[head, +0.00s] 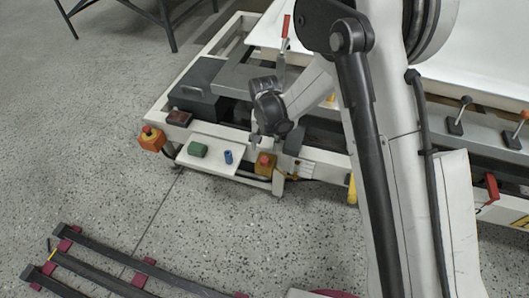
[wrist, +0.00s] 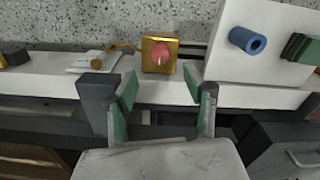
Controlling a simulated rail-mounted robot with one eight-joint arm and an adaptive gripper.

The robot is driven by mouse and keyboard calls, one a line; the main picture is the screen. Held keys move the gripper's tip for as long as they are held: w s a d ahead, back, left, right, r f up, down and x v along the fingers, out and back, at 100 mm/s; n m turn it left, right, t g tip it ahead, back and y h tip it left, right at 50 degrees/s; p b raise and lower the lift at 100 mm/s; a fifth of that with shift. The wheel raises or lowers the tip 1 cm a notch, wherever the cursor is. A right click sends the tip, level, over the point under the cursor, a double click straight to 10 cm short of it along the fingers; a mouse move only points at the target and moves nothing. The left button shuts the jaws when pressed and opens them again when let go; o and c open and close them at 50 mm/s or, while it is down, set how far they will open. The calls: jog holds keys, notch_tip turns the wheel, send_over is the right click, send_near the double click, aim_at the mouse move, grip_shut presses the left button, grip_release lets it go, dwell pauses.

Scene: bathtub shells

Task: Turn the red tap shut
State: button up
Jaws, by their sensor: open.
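The red tap appears to be the red lever handle (head: 491,187) on the front side of the machine frame, at the right in the head view. It is small there, so its exact turn is hard to tell. It does not show in the wrist view. My gripper (head: 258,139) is well to its left, over the front edge of the frame. In the wrist view my gripper (wrist: 161,88) has its two green-padded fingers apart, with nothing between them. An orange-yellow box with a red button (wrist: 160,53) lies just beyond the fingertips.
A white shelf (head: 225,165) holds a green block (head: 197,149) and a blue cylinder (head: 228,157). Another orange button box (head: 151,139) hangs at the frame's left corner. Dark rails (head: 95,272) lie on the open floor.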

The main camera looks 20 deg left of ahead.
jog(key=shift+r, duration=2.1)
jog(key=s+d+r+m+t+y, duration=0.1)
jog(key=s+d+r+t, duration=0.25)
jog(key=d+r, duration=1.65)
jog(key=s+d+r+m+t+h, duration=0.1)
jog(key=s+d+r+t, duration=0.15)
jog(key=s+d, duration=0.6)
jog(key=s+d+r+t, duration=0.1)
jog(key=s+d+r, duration=0.3)
jog(key=s+d, duration=0.45)
notch_tip(320, 180, up, 19)
jog(key=s+a+p, duration=0.1)
jog(key=p, duration=1.7)
jog(key=shift+f, duration=0.15)
